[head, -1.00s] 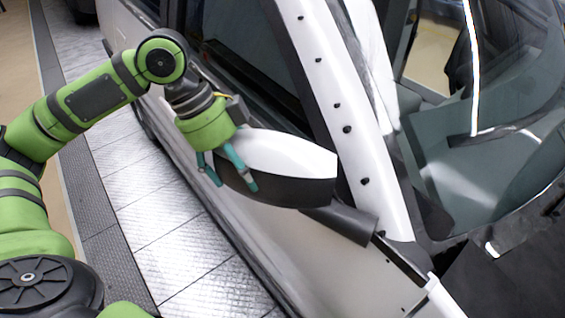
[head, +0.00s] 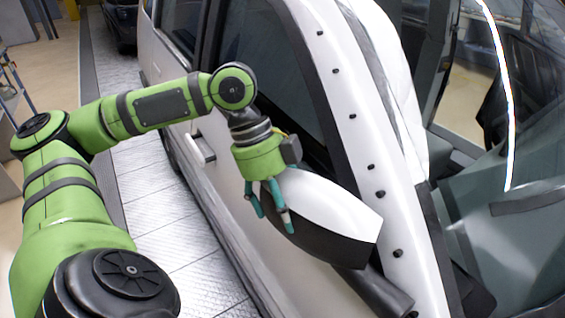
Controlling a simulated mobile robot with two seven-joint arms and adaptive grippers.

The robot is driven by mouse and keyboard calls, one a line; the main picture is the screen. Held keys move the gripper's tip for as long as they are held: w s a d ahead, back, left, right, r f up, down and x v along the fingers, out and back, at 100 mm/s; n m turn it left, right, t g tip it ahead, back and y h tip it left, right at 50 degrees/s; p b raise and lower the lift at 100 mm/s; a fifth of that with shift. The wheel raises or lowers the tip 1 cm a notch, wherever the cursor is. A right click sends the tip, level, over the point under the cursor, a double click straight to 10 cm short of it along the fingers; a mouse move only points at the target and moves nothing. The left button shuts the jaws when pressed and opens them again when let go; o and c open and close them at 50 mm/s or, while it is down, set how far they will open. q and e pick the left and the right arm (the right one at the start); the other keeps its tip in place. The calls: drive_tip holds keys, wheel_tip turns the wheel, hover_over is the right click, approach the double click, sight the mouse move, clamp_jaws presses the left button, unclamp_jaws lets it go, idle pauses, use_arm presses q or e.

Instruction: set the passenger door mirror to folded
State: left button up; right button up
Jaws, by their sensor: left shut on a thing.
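The passenger door mirror (head: 335,208) has a white top and a black lower part. It sits on a dark arm (head: 372,290) at the base of the windscreen pillar. Its outer end lies back along the side window, close to the door. My left gripper (head: 270,215) has its teal fingers around that outer end and is shut on it. The fingertips point down over the black part. The mirror glass is hidden from this side. My right gripper is not in view.
The white car (head: 225,185) fills the middle and right, with a door handle (head: 200,150) behind the gripper. The windscreen pillar (head: 355,125) has several black studs. A metal-plated floor strip (head: 150,190) runs free along the car's left side.

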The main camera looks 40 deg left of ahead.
use_arm(q)
drive_tip(key=shift+s+d+f, duration=0.1)
drive_tip(key=shift+d+f, duration=0.05)
drive_tip(key=shift+f, duration=0.1)
drive_tip(key=o, duration=1.5)
drive_tip(key=shift+o, duration=0.6)
drive_tip(key=shift+w, duration=0.25)
drive_tip(key=shift+r, duration=0.1)
drive_tip(key=v, duration=1.2)
drive_tip(key=shift+w, duration=0.1)
